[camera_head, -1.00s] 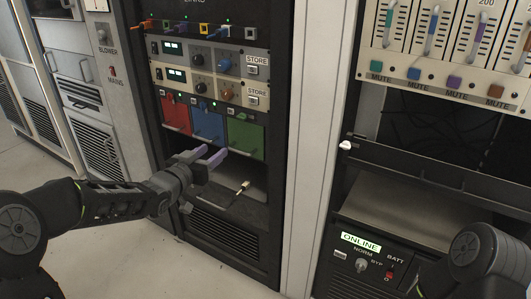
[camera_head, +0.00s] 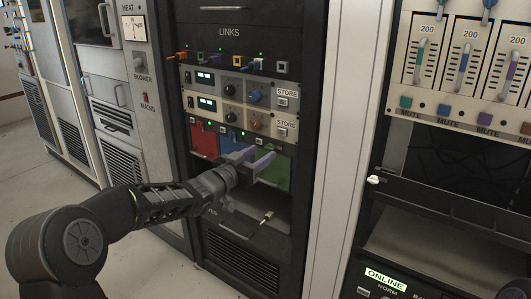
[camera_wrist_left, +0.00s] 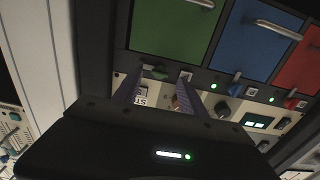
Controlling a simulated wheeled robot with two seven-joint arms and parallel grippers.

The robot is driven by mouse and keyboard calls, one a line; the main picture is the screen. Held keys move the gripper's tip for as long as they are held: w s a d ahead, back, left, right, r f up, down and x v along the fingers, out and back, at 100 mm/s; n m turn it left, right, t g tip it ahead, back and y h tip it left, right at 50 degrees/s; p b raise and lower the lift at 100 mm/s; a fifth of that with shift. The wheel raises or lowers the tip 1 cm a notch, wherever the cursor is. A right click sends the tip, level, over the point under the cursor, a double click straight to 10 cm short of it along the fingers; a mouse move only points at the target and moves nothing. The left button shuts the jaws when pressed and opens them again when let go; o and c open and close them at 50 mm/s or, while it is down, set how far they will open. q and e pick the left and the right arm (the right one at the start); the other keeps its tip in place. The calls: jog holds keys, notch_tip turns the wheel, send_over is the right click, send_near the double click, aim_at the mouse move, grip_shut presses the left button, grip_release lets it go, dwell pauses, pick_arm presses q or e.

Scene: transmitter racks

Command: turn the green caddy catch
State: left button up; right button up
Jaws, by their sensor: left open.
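The green caddy (camera_head: 276,172) is the rightmost of three caddies in the rack. It also shows upside down in the left wrist view (camera_wrist_left: 175,30), with its silver handle at the top. The green catch (camera_wrist_left: 154,72) sits at the caddy's edge in the left wrist view. My left gripper (camera_head: 262,156) is open in front of the green caddy. In the left wrist view its two purplish fingers (camera_wrist_left: 160,82) appear on either side of the green catch. I cannot tell whether they touch it. In the head view the gripper hides the catch. My right gripper is out of view.
A red caddy (camera_head: 204,141) and a blue caddy (camera_head: 232,144) stand to the left, with a blue catch (camera_wrist_left: 234,82) and a red catch (camera_wrist_left: 291,101). Panels with STORE buttons (camera_head: 282,101) are above. A shelf with a small connector (camera_head: 267,217) lies below.

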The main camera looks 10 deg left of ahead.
aim_at(268, 149)
pick_arm(q)
jog(key=shift+x, duration=1.6)
jog(key=shift+c, duration=0.3)
grip_shut()
